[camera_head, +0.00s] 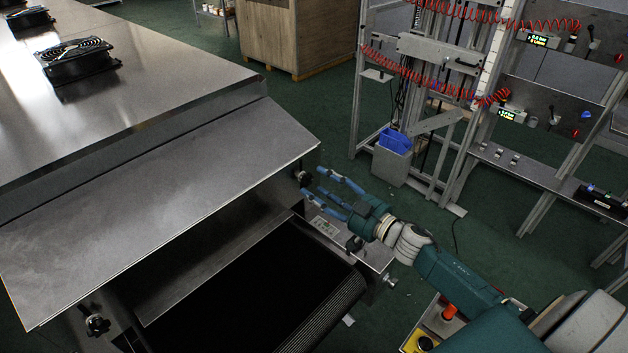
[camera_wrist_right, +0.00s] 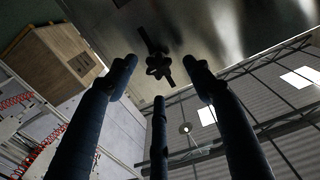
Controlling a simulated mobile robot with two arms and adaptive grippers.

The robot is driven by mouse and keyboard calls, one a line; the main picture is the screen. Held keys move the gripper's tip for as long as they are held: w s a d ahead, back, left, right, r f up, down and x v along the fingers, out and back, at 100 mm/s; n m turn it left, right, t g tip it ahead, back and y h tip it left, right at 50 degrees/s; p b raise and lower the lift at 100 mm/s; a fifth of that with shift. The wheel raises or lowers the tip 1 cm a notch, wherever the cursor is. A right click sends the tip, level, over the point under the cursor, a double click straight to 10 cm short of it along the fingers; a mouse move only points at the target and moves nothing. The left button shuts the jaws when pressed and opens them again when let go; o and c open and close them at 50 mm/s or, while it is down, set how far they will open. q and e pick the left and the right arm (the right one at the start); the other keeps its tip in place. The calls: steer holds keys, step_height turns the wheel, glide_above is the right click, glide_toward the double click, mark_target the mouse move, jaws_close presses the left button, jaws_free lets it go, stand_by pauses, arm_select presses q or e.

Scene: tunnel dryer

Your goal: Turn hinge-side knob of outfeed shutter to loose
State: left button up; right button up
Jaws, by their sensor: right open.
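The outfeed shutter (camera_head: 160,170) is a sloping grey metal panel above the dark belt. A black lobed knob (camera_head: 303,177) sits at its right end; it also shows in the right wrist view as a star-shaped knob (camera_wrist_right: 161,66) on a dark bar. Another black knob (camera_head: 97,325) is at the shutter's lower left. I cannot tell from the frames which one is hinge-side. My right gripper (camera_head: 315,184) is open, its blue fingers pointing at the right-end knob. In the wrist view the spread fingertips (camera_wrist_right: 160,80) frame the knob, apparently without touching it. My left gripper is not in view.
A black conveyor belt (camera_head: 255,285) runs below the shutter. Another dark knob (camera_head: 355,243) is on the side frame, close under my right gripper. A frame rack with red coiled hoses (camera_head: 430,75) and a blue bin (camera_head: 395,141) stands behind. Green floor lies between.

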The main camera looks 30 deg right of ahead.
mark_target(305, 179)
steer(key=shift+x, duration=1.25)
steer(key=c, duration=1.1)
